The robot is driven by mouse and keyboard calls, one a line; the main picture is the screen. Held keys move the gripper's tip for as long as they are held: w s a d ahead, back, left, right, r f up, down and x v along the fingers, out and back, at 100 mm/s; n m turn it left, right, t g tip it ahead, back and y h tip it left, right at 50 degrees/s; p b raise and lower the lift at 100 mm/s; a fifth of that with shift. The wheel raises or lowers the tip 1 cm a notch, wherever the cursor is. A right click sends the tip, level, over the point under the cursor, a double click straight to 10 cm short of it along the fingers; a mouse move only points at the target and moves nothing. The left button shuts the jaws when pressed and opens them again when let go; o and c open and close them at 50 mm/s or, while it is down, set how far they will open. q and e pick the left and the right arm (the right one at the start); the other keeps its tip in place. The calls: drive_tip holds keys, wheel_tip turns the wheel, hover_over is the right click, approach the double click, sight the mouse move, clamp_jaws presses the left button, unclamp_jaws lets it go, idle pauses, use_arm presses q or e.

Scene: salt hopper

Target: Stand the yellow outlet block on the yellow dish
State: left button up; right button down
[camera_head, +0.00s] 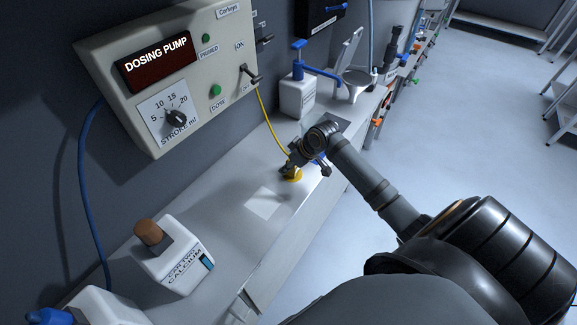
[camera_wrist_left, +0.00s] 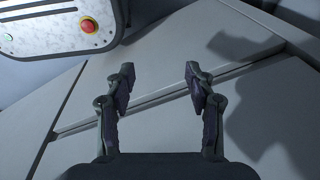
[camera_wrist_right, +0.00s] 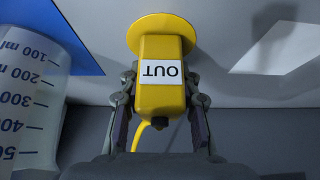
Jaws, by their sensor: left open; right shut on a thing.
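The yellow outlet block (camera_wrist_right: 161,98), labelled OUT, is between the fingers of my right gripper (camera_wrist_right: 160,85), which is shut on it. The round yellow dish (camera_wrist_right: 160,22) is directly beyond the block's far end in the right wrist view. I cannot tell whether block and dish touch. In the head view my right gripper (camera_head: 291,164) is just above the dish (camera_head: 293,176) on the grey counter and mostly hides the block. A yellow hose (camera_head: 266,115) runs from the pump to it. My left gripper (camera_wrist_left: 159,78) is open and empty, seen only in the left wrist view.
A beaker (camera_wrist_right: 28,95) with a ml scale and a blue patch (camera_wrist_right: 88,45) are beside the block. A white square (camera_head: 265,203) lies on the counter. A calcium bottle (camera_head: 180,262) stands nearer; a blue-pump bottle (camera_head: 297,98) stands farther back. The dosing pump (camera_head: 215,85) hangs on the wall.

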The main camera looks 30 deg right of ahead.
drive_tip(key=shift+s+f, duration=0.1)
drive_tip(key=c, duration=1)
unclamp_jaws()
drive_tip(key=shift+f, duration=0.15)
use_arm(q)
drive_tip(key=s, duration=0.2)
drive_tip(key=shift+s+f, duration=0.15)
drive_tip(key=shift+s, duration=0.2)
use_arm(e)
drive_tip(key=shift+o, duration=0.2)
use_arm(q)
drive_tip(key=shift+w, duration=0.15)
use_arm(e)
drive_tip(key=shift+r, duration=0.25)
use_arm(q)
drive_tip(key=shift+w+r+p, duration=0.15)
drive_tip(key=shift+r+p, duration=0.8)
drive_tip(key=shift+r, duration=0.05)
use_arm(e)
drive_tip(key=v, duration=1.2)
drive_tip(key=shift+a, duration=0.15)
